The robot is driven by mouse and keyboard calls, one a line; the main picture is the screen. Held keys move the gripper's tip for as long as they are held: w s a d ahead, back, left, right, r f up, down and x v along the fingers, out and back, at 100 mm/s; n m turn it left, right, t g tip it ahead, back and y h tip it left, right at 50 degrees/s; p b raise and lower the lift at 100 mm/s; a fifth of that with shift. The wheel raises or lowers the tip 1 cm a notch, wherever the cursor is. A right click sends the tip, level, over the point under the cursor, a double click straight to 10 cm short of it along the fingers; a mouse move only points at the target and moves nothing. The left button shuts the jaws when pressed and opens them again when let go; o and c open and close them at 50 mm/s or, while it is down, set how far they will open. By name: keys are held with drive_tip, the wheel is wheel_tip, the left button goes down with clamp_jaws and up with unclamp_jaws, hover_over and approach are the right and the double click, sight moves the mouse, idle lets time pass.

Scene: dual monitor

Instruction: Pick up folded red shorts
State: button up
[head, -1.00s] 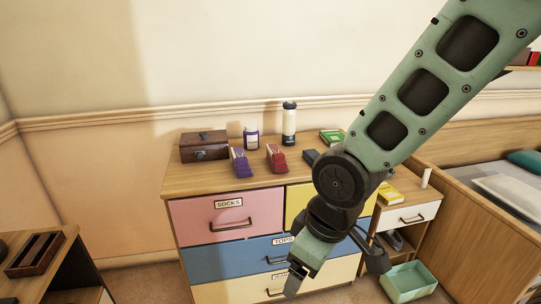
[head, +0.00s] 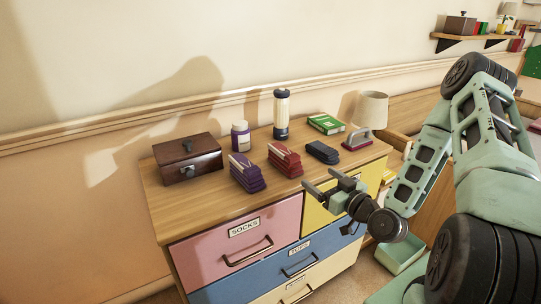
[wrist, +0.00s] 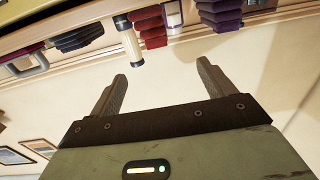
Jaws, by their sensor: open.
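The folded red shorts (head: 285,160) lie in a neat stack on the dresser top, between a purple folded stack (head: 246,172) and a dark folded stack (head: 322,152). My gripper (head: 322,181) is open and empty, in front of the dresser's front edge and to the right of the red shorts, apart from them. In the wrist view, which looks upside down, the red shorts (wrist: 150,27) show at the top, beyond the two spread fingers (wrist: 162,72). Nothing hides the shorts in the head view.
On the dresser top (head: 210,205) stand a brown box (head: 187,159), a purple-labelled jar (head: 240,136), a white and dark bottle (head: 281,114), a green book (head: 326,123) and a lamp (head: 368,112). The front strip of the top is clear. A green bin (head: 399,254) is at lower right.

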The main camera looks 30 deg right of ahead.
drive_tip(key=b, duration=0.8)
approach(289, 152)
drive_tip(key=w, duration=0.2)
drive_tip(key=w+a, duration=0.1)
drive_tip(key=w, duration=0.1)
drive_tip(key=shift+w, duration=0.1)
drive_tip(key=shift+w+d+f, duration=0.1)
drive_tip(key=shift+w+f, duration=0.05)
drive_tip(key=shift+w, duration=1.3)
drive_tip(key=shift+w+f, duration=0.1)
drive_tip(key=shift+w, duration=1.4)
drive_tip(key=c, duration=1.1)
